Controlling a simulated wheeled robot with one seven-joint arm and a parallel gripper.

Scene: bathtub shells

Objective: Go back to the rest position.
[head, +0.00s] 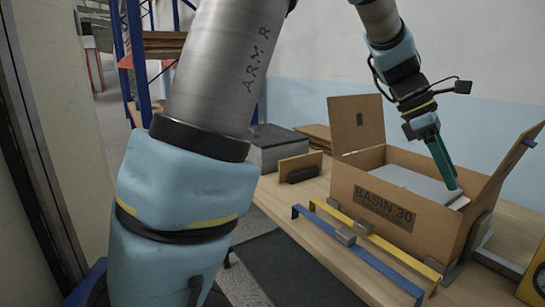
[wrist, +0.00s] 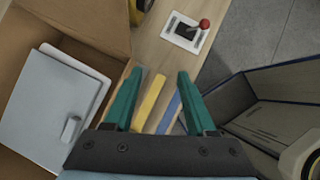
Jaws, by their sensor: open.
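My gripper (head: 452,187) is over the open cardboard box (head: 350,194) marked "BASIN 30" in the head view, pointing down. The wrist view shows its two teal fingers (wrist: 160,73) spread apart with nothing between them. A pale grey-white, flat-looking piece (head: 415,183) lies inside the box. In the wrist view this piece (wrist: 45,105) shows at the left, with a small raised tab, clear of the fingers. Whether the gripper is inside the box rim or above it, I cannot tell.
The box stands on a wooden table (head: 300,190) with flaps up. A blue bar (head: 355,258) and a yellow bar (head: 385,245) lie in front of it. A red-knobbed lever (wrist: 204,24) and a dark open container (wrist: 275,105) show in the wrist view. A shelf rack stands behind.

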